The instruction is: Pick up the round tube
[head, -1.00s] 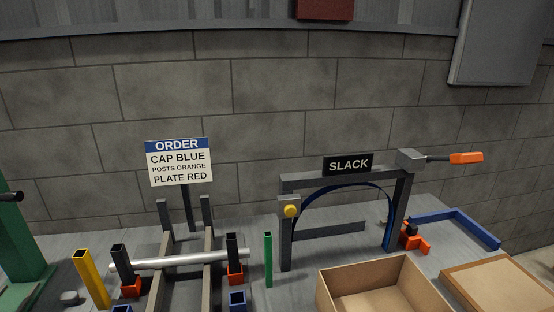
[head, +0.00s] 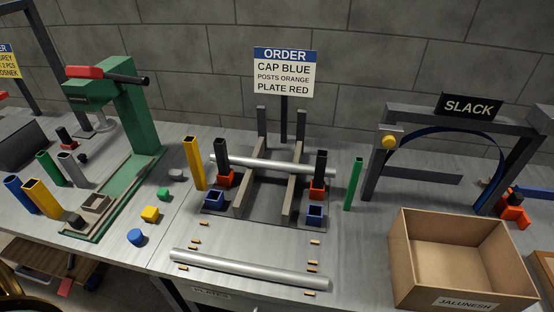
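A long silver round tube (head: 250,270) lies across the front of the table, on the bare grey surface, tilted slightly down to the right. A second silver round tube (head: 275,166) rests across the grey rack rails (head: 294,181) behind it, between two black upright posts (head: 221,158). Neither of my grippers shows in the head view.
Several small brass pieces (head: 314,242) lie around the front tube. An open cardboard box (head: 464,303) stands at the right. A green press (head: 138,115) and coloured tubes (head: 194,163) stand to the left. Blue square cups (head: 314,214) sit before the rack.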

